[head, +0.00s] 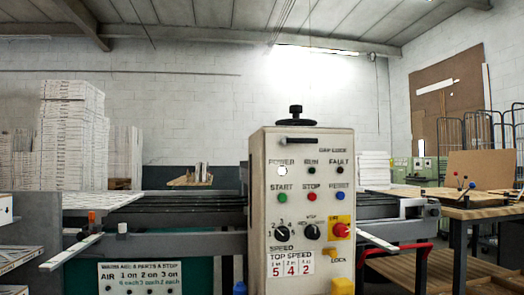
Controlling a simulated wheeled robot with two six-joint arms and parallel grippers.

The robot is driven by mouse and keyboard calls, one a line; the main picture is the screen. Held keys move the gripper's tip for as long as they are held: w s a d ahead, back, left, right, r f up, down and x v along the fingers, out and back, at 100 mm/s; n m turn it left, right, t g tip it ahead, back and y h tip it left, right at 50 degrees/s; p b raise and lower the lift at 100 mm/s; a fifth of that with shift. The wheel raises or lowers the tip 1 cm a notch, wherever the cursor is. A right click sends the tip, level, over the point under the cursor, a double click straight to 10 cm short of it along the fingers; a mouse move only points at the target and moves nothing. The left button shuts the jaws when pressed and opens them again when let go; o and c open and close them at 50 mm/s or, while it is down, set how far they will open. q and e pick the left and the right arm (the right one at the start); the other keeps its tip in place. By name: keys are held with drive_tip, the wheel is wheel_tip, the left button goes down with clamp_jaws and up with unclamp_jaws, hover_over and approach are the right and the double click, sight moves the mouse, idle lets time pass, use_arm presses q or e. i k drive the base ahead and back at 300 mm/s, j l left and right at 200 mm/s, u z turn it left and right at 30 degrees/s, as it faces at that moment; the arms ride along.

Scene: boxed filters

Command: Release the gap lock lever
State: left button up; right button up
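A pale control cabinet (262,225) stands upright in the middle of the head view. A dark horizontal lever (298,140) sits near the top of its front face. A small label (333,150) lies just below and right of the lever; it is blurred but seems to read "GAP LOCK". A black handwheel (296,121) with a knob stands on top of the cabinet, just above the lever. Neither of my grippers can be made out in this view, and nothing touches the lever.
Below the lever are indicator lamps, coloured buttons, two dials (281,233) and a red switch on yellow (341,230). White bars (72,252) jut out on both sides. Paper stacks (70,145) stand at left, a workbench (462,208) at right. The air before the lever looks clear.

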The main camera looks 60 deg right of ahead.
sight(286, 140)
drive_tip(key=z, duration=2)
